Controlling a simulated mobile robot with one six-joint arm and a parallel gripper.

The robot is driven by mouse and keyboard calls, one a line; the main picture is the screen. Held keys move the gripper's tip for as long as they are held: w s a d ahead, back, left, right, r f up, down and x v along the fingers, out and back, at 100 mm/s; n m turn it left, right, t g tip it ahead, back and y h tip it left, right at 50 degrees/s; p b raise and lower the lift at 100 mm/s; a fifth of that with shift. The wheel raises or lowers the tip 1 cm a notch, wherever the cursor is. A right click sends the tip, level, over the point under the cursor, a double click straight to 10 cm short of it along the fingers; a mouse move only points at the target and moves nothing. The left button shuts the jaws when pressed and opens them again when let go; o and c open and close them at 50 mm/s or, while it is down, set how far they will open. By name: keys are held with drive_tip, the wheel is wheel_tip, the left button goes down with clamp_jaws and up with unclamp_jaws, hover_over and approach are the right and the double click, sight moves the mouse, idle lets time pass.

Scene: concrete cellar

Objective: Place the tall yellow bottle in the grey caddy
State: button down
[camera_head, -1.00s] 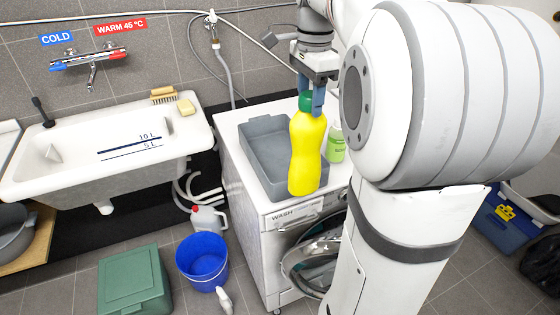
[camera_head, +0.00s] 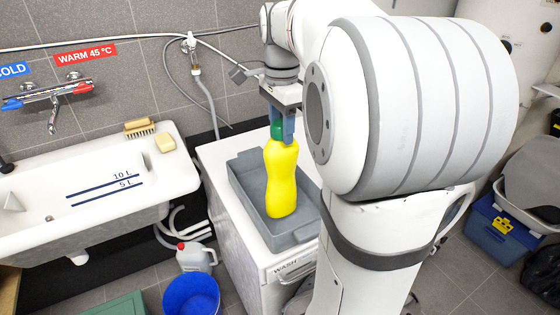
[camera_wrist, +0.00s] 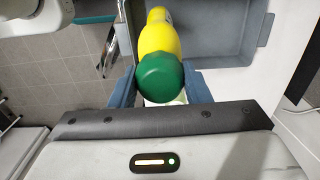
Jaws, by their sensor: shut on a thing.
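The tall yellow bottle (camera_head: 281,180) with a green cap is upright in my gripper (camera_head: 282,128). The gripper is shut on it at the cap, and in the wrist view the green cap (camera_wrist: 160,77) sits between the two blue-grey fingers. The grey caddy (camera_head: 296,237) is an open tray on top of the washing machine. In the head view the bottle's lower part overlaps the caddy's inside. In the wrist view the bottle lies across the left side of the caddy (camera_wrist: 266,30). I cannot tell whether its base is above or touching the caddy floor.
The white washing machine (camera_head: 226,195) carries the caddy. A sink (camera_head: 100,190) with a brush (camera_head: 139,127) and a yellow soap bar (camera_head: 165,143) is at left. A blue bucket (camera_head: 191,296) and a white jug (camera_head: 195,257) stand on the floor.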

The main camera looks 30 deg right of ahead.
sight(282, 149)
drive_tip(key=shift+d+f, duration=0.1)
drive_tip(key=shift+f, duration=2.9)
drive_tip(key=shift+s, duration=0.1)
drive_tip(key=shift+f, duration=0.2)
drive_tip(key=c, duration=0.8)
unclamp_jaws()
drive_tip(key=shift+o, duration=0.2)
wheel_tip(282, 149, up, 12)
drive_tip(key=shift+r, duration=0.2)
drive_tip(key=s+a+f+n+t, duration=0.3)
drive_tip(key=s+a+f+n, duration=0.9)
drive_tip(key=s+f+n, duration=0.3)
drive_tip(key=f+n, duration=0.1)
drive_tip(key=n, duration=0.1)
drive_tip(key=shift+f+n, duration=0.3)
drive_tip(key=shift+f, duration=0.05)
